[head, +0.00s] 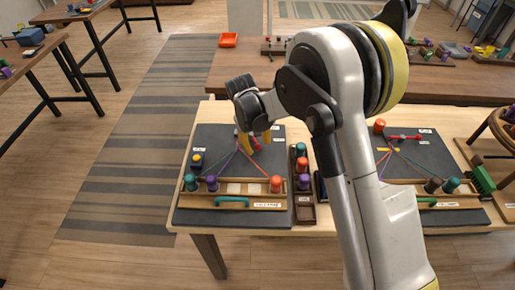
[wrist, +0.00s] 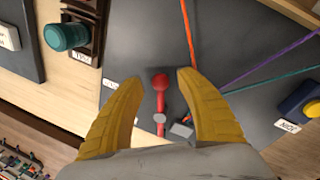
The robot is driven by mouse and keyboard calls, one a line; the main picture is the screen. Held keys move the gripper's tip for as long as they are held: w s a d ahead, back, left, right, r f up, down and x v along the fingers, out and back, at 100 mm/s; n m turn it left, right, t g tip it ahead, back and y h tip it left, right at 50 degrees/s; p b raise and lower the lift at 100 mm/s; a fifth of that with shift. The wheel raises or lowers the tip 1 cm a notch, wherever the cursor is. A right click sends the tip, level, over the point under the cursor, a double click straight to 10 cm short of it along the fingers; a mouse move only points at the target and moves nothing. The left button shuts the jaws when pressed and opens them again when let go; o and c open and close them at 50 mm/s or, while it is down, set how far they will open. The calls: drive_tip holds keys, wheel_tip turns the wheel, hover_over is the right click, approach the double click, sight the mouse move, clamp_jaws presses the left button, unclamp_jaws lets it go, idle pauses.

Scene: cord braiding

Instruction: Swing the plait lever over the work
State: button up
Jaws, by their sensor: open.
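The plait lever is red with a round knob (wrist: 160,82) and a grey pivot (wrist: 160,118). My gripper (wrist: 152,78) is open, its yellow fingers on either side of the lever, with visible gaps; I cannot tell its height over the knob. In the head view my gripper (head: 254,137) is at the far part of the left dark board (head: 215,140), and partly hides the lever (head: 256,144). Orange (wrist: 187,25), purple (wrist: 270,61) and teal (wrist: 275,81) cords run from near a small grey block (wrist: 183,128) beside the lever.
A wooden rack (head: 235,199) at the board's front holds teal, purple and orange bobbins. A dark tray (head: 304,212) with bobbins stands right of the board. A blue-and-yellow piece (head: 197,159) sits at left. Another board with a red lever (head: 405,137) is at right, partly behind my arm.

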drive_tip(key=shift+f, duration=0.4)
clamp_jaws()
drive_tip(key=shift+w, duration=0.1)
